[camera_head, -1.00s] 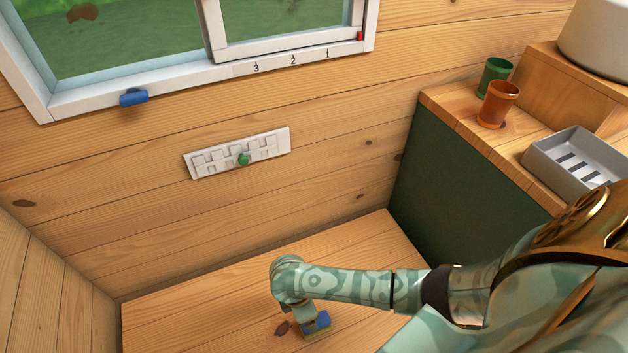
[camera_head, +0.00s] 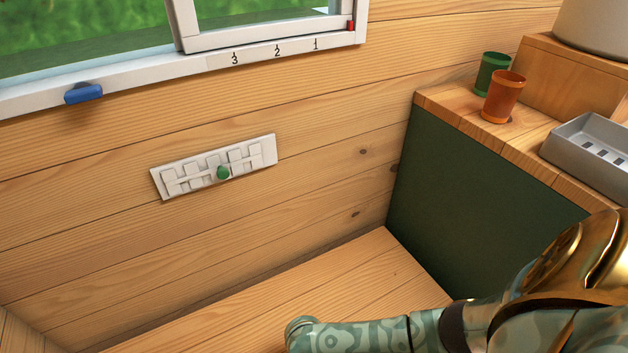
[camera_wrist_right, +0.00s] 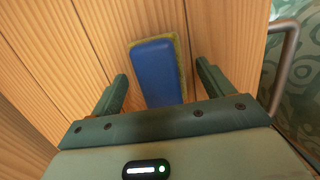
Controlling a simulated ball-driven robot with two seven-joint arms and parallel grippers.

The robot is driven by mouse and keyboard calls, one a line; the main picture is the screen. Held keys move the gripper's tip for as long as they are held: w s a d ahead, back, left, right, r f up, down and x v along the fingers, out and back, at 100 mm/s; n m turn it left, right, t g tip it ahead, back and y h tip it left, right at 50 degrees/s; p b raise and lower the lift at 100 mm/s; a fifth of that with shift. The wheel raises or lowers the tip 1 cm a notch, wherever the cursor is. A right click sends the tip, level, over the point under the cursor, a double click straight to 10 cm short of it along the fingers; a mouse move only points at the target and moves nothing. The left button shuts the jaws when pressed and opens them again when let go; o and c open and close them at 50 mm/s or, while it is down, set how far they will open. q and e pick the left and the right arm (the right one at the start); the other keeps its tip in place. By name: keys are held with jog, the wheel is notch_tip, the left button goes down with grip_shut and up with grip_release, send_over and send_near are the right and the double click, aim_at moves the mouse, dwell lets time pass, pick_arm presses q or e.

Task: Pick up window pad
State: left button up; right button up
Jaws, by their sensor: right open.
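The window pad (camera_wrist_right: 157,75), a blue block with a yellow-green layer along its edge, shows in the right wrist view against the wooden planks. My right gripper (camera_wrist_right: 161,71) is open, with one finger on each side of the pad and a visible gap at both sides. I cannot tell how far the fingers reach down beside it. In the head view my right arm comes in at the lower right; its gripper and the pad are below the picture. My left gripper is in neither view.
The wooden bench (camera_head: 340,285) is clear where visible. A green cabinet side (camera_head: 480,190) bounds it on the right. Cups, green (camera_head: 491,73) and orange (camera_head: 503,97), and a grey tray (camera_head: 590,150) stand above. A slotted panel (camera_head: 205,170) and window frame (camera_head: 270,52) are on the wall.

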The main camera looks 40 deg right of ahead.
jog(key=shift+f, duration=0.45)
jog(key=shift+r, duration=0.25)
jog(key=shift+c, duration=0.3)
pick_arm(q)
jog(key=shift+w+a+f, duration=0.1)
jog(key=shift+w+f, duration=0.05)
pick_arm(e)
jog(key=c, duration=1)
jog(key=shift+r, duration=0.1)
